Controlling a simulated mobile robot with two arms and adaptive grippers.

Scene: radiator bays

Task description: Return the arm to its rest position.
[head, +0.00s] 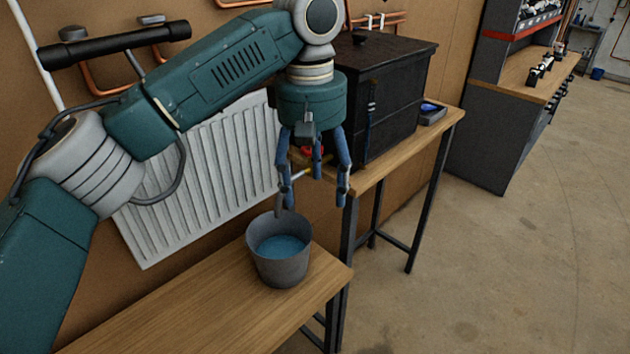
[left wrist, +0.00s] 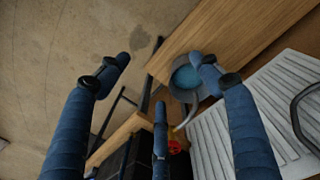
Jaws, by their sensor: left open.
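My left gripper (head: 315,190) hangs fingers-down above and slightly right of a grey bucket (head: 282,268) in the head view. Its blue fingers are spread and nothing is between them; they also show in the left wrist view (left wrist: 160,95). The bucket holds blue water and stands upright near the end of a low wooden bench (head: 190,305). It also shows in the left wrist view (left wrist: 186,78), partly behind a finger. The fingers are apart from the bucket. My right gripper is not in view.
A white radiator (head: 205,160) is on the wall behind my arm. A red valve handle (head: 305,150) shows behind the fingers. A black box (head: 388,105) stands on a higher wooden table (head: 440,125) to the right. A grey workbench (head: 500,125) stands farther right. Open floor (head: 480,260) lies at right.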

